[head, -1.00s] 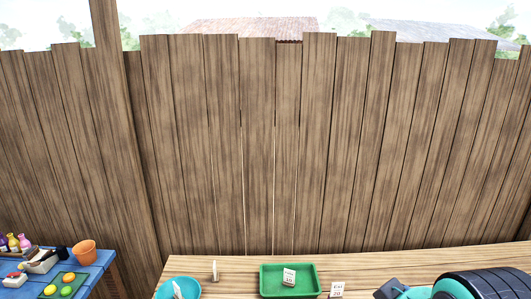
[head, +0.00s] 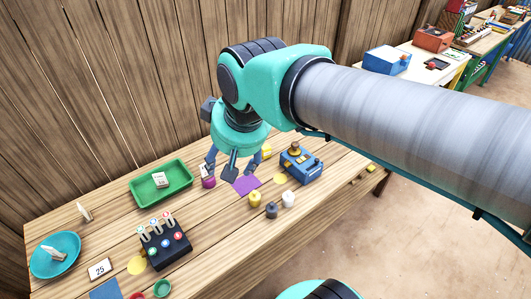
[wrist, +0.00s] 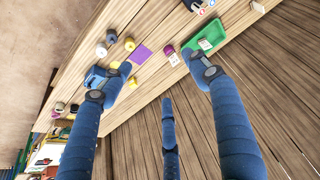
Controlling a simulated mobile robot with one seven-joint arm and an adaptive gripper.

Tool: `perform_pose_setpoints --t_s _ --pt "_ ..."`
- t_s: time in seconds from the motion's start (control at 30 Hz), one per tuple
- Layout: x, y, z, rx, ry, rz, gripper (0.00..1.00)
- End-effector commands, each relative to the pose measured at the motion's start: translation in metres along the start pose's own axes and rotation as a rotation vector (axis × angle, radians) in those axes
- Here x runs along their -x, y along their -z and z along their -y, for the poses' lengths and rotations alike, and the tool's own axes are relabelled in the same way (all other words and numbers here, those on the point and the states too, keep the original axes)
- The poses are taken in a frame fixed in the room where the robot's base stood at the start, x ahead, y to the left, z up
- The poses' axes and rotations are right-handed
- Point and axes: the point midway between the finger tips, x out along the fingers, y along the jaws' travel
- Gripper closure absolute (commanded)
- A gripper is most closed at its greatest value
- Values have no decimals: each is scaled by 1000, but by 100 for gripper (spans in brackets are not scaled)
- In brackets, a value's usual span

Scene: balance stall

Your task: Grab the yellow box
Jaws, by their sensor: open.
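A small yellow block-like thing (head: 267,150), possibly the yellow box, stands near the back of the wooden table, partly hidden by my gripper. It also shows in the wrist view (wrist: 132,82), close beside the left finger. Its shape is too small to tell for certain. My gripper (head: 232,167) is open, with spread fingers pointing down above the table, and holds nothing. In the wrist view its fingers (wrist: 160,86) are wide apart.
The table also bears a purple mat (head: 245,185), yellow, grey and white weights in front of it, a blue device (head: 301,165), a purple jar (head: 208,182), a green tray (head: 185,177), a black console (head: 164,245) and a cyan plate (head: 70,262). A plank fence stands behind.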

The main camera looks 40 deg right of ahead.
Motion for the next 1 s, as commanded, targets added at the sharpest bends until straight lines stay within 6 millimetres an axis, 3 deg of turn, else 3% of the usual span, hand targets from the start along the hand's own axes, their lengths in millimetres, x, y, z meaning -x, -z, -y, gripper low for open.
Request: perform_pose_setpoints --t_s 0.47,0.77,1.0 --pt "-57 99 -53 -41 -33 103 39" --pt "-110 150 -98 -67 -45 165 39" --pt "-162 182 -139 -88 -51 215 39"
